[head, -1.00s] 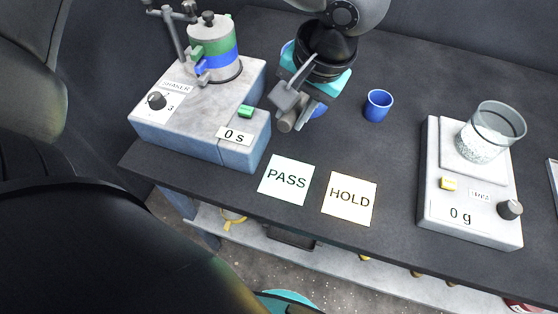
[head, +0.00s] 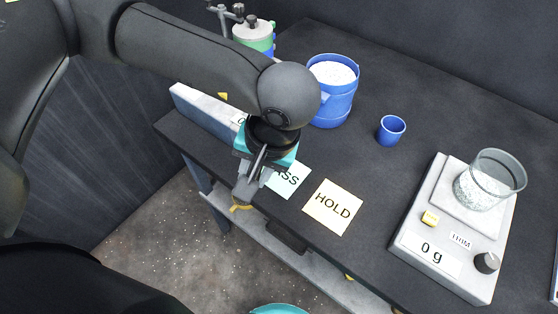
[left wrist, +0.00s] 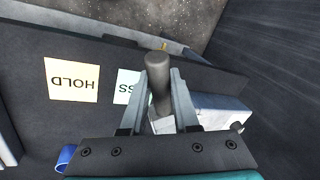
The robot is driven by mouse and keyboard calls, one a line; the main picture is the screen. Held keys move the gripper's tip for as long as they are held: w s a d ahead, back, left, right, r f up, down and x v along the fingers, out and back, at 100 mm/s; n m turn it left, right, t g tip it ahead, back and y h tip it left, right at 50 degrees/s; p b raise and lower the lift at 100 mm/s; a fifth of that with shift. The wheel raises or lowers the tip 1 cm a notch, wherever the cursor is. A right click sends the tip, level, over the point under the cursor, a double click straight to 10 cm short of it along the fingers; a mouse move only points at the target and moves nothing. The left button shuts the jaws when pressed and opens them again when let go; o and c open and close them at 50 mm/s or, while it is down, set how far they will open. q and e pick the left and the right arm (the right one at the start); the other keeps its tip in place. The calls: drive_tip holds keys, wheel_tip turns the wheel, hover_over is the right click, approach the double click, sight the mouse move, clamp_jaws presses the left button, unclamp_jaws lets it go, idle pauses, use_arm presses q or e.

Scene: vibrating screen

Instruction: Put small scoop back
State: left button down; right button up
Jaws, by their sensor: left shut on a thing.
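My left gripper (head: 254,182) is at the table's front edge, next to the PASS card, with its fingers pointing down and forward. It is shut on a dark grey rounded handle, which I take to be the small scoop (left wrist: 158,82); it stands out between the fingers in the left wrist view (left wrist: 166,98). The scoop's bowl cannot be made out. A small yellow piece (head: 240,207) shows just below the gripper by the table's front edge; it also shows in the left wrist view (left wrist: 164,46) past the handle's end.
A blue bucket of white grains (head: 333,105) and a blue cup (head: 391,131) stand on the table. The PASS card (head: 291,179) and HOLD card (head: 332,208) lie near the front. The scale (head: 410,245) bears a glass beaker (head: 488,180). My arm partly hides the shaker (head: 254,36).

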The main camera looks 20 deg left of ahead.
use_arm(q)
drive_tip(key=s+d+f+n+g+p, duration=0.1)
drive_tip(key=s+d+f+n+p, duration=0.25)
drive_tip(key=s, duration=0.65)
drive_tip(key=w+f, duration=0.1)
drive_tip(key=w, duration=0.2)
drive_tip(key=w+d+f, duration=0.1)
drive_tip(key=w+f, duration=0.1)
drive_tip(key=w, duration=0.2)
drive_tip(key=w+f, duration=0.2)
drive_tip(key=w, duration=0.2)
drive_tip(key=shift+d+f, duration=0.2)
drive_tip(key=shift+w+d+f, duration=0.1)
drive_tip(key=shift+w+f, duration=0.5)
drive_tip(key=shift+w, duration=0.2)
drive_tip(key=shift+w+d+f, duration=0.1)
drive_tip(key=shift+w+f, duration=0.45)
drive_tip(key=shift+w, duration=0.2)
use_arm(e)
drive_tip(key=shift+s+a+r, duration=0.1)
drive_tip(key=shift+a+r, duration=0.1)
drive_tip(key=shift+r, duration=0.85)
drive_tip(key=shift+a+r, duration=0.2)
drive_tip(key=shift+r, duration=0.8)
use_arm(q)
drive_tip(key=shift+a, duration=0.1)
drive_tip(key=shift+f, duration=0.1)
use_arm(e)
drive_tip(key=shift+f, duration=0.15)
